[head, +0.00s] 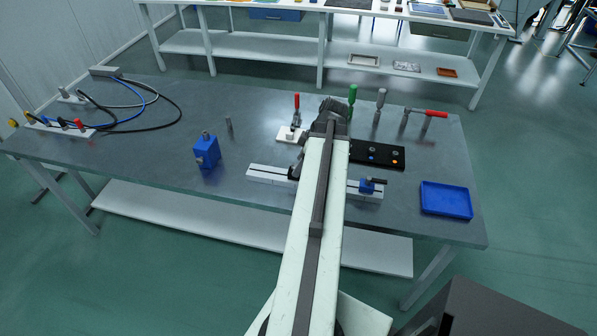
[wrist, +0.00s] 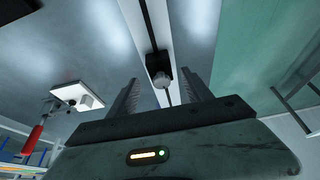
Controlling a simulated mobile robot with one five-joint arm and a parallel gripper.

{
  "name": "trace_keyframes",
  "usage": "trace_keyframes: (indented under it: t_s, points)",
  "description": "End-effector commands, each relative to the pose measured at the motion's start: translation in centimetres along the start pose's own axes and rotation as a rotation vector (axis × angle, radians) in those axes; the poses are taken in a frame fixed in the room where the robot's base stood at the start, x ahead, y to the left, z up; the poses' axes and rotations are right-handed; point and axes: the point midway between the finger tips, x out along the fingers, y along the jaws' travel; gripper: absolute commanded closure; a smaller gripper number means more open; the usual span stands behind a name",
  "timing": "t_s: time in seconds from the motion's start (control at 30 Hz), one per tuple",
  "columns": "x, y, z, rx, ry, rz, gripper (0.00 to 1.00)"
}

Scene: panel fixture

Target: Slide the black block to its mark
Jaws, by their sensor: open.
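The black block (head: 293,174) sits on a white slotted rail (head: 266,174) on the table, just left of my arm in the head view. In the wrist view the black block (wrist: 158,64) has a grey round knob and sits on the white rail (wrist: 156,18). My gripper (wrist: 161,80) is open, its two fingers apart to either side of the knob in that picture. I cannot tell whether they touch it. In the head view my arm hides most of the gripper and the middle of the rail. I cannot make out the mark.
A blue clamp (head: 370,186) sits on the rail's right part. Behind are a black panel (head: 378,154) and a red-handled toggle clamp (head: 297,108). A blue block (head: 206,152) stands left, a blue tray (head: 446,200) right. The table's front left is clear.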

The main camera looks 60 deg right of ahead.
Motion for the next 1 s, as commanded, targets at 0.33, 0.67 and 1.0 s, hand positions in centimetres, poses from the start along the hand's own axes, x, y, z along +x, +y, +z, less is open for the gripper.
trace_keyframes:
  t_s: [0.33,0.67,1.0]
  points:
    - [4.1,0.0,0.0,0.000,0.000,0.000,0.42]
    - [4.0,0.0,-0.1,0.000,0.000,0.000,0.92]
    - [3.9,0.1,-0.1,-0.001,0.000,0.002,1.00]
